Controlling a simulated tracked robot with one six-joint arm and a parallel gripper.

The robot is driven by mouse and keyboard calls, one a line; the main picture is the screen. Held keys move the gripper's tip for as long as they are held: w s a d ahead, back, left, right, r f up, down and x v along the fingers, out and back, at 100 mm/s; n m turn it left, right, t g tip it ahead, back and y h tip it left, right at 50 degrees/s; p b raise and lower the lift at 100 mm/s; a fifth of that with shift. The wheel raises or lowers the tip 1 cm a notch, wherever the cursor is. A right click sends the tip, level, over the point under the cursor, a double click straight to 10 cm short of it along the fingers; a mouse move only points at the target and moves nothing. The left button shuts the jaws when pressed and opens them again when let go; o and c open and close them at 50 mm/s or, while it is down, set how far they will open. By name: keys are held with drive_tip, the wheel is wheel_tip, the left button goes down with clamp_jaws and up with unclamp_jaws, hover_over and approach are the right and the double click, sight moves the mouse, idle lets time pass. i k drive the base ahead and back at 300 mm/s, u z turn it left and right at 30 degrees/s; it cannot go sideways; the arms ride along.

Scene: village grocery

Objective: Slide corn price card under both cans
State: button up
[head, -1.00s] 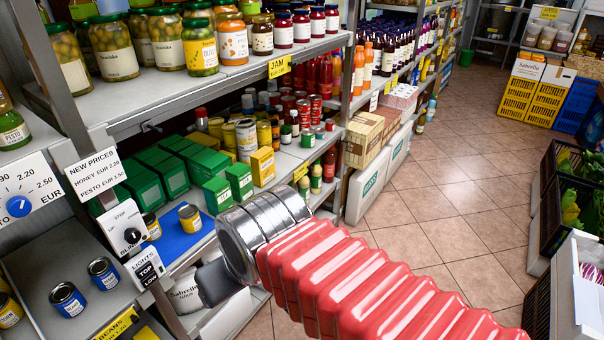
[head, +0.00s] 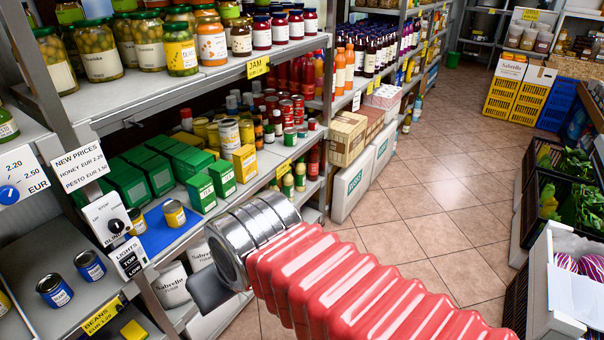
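In the head view, two yellow-labelled cans stand upright side by side on a blue mat (head: 158,238) on the shelf at left: a left can (head: 135,222) and a right can (head: 174,213). Two blue-labelled cans (head: 53,290) (head: 90,265) stand on the nearer grey shelf. I can read no card that says corn. A small plain yellow piece (head: 133,329) shows at the bottom edge. My gripper (head: 210,293) shows only as a dark part below my silver wrist, to the right of the cans and apart from them. Its fingertips cannot be made out.
A yellow BEANS tag (head: 103,315) is on the near shelf edge. A LIGHTS sign (head: 128,258) and a dial plate (head: 108,217) hang by the shelf post beside the mat. Green boxes (head: 124,183) stand behind the mat. The tiled aisle floor (head: 430,210) is open at right.

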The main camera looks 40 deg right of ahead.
sight(281, 170)
drive_tip(key=k, duration=1.1)
drive_tip(key=z, duration=0.15)
drive_tip(key=i, duration=0.45)
drive_tip(key=z, duration=0.55)
drive_tip(key=i, duration=1.95)
drive_tip(key=u, duration=0.55)
